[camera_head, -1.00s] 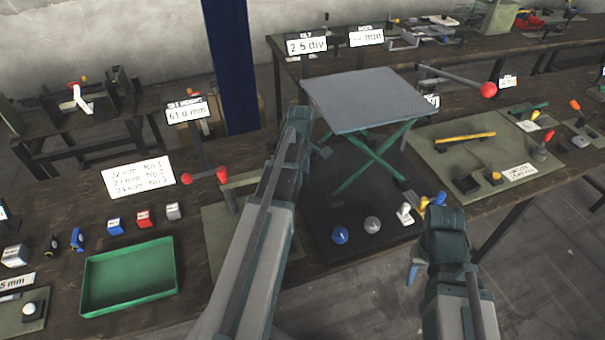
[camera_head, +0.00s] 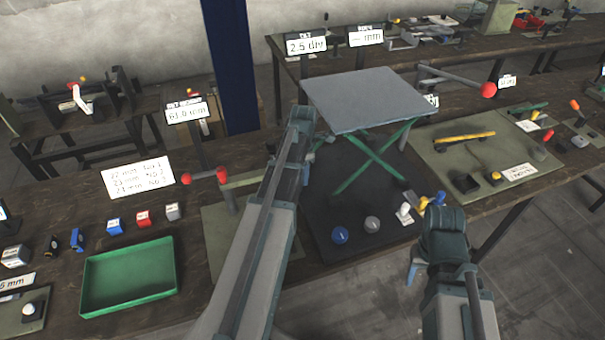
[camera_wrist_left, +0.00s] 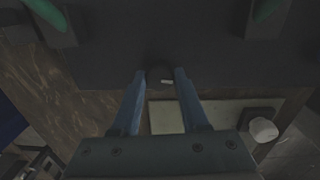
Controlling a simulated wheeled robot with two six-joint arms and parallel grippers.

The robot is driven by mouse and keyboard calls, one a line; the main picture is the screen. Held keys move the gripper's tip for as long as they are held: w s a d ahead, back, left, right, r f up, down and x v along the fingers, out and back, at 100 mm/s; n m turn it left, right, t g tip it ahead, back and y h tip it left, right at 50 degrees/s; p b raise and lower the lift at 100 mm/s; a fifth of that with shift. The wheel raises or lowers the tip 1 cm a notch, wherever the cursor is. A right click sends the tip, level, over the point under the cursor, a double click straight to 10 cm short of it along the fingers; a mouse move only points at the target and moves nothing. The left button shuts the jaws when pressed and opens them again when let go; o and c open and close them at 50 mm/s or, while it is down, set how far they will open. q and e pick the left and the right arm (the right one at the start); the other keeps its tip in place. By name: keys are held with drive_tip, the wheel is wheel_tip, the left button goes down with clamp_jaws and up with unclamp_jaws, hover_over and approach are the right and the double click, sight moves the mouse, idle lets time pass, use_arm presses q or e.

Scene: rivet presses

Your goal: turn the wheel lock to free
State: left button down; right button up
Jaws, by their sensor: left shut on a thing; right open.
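A lift table with a grey top (camera_head: 368,98) on crossed green legs (camera_head: 368,168) stands on a dark base (camera_head: 330,205). My left arm reaches in to the left side of the table; its gripper (camera_head: 308,168) is partly hidden behind its own wrist in the head view. My right gripper (camera_head: 428,236) is open and empty, right of the base.
Blue (camera_head: 340,235), grey (camera_head: 372,223) and white (camera_head: 404,212) knobs line the base's front. A green tray (camera_head: 128,277) lies at left. A red-ended handle (camera_head: 222,174) stands close left of my left arm. Another red-knobbed lever (camera_head: 488,90) sticks out right of the table.

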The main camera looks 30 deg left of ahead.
use_arm(q)
drive_tip(key=shift+n, duration=0.6)
drive_tip(key=shift+c, duration=2.1)
unclamp_jaws()
